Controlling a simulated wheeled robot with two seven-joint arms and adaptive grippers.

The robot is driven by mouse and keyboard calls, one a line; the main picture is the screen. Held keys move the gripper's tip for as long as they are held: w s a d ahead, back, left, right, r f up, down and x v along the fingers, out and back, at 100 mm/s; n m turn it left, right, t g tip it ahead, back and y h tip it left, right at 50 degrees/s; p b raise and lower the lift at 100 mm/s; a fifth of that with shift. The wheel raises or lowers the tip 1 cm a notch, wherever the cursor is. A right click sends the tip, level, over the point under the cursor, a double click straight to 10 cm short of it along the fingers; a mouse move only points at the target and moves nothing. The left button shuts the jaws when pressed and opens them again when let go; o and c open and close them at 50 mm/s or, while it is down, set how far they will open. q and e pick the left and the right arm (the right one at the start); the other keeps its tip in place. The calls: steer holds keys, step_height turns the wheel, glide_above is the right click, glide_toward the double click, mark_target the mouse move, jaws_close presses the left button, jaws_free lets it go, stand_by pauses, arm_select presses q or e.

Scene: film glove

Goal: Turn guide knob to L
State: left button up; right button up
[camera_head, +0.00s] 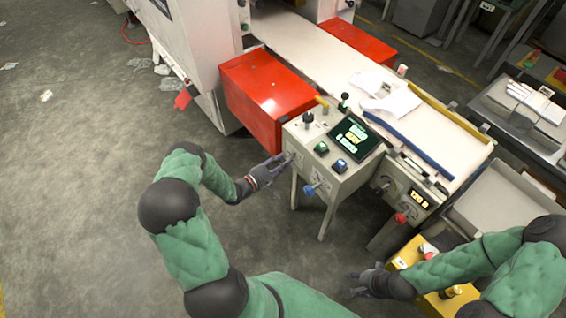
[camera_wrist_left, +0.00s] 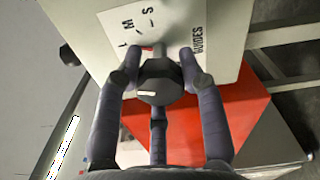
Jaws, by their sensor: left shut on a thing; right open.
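The guide knob (camera_wrist_left: 165,75) is a dark faceted knob with a short white mark on its face, pointing left in the left wrist view. Behind it is a white plate (camera_wrist_left: 112,22) with the letters S, M and L and the word GUIDES. A small red mark shows behind the knob, near the L side; the knob partly hides it. My left gripper (camera_wrist_left: 155,85) is shut on the knob, its fingers around it. In the head view my left gripper (camera_head: 272,168) is at the control box's left face and hides the knob. My right gripper (camera_head: 364,283) is open and empty.
A yellow surface (camera_head: 435,305) is near my right gripper.

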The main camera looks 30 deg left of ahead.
arm_select(q)
steer(key=o, duration=1.2)
steer(key=shift+c, duration=0.2)
steer(key=v, duration=1.2)
steer(key=shift+f, duration=0.1)
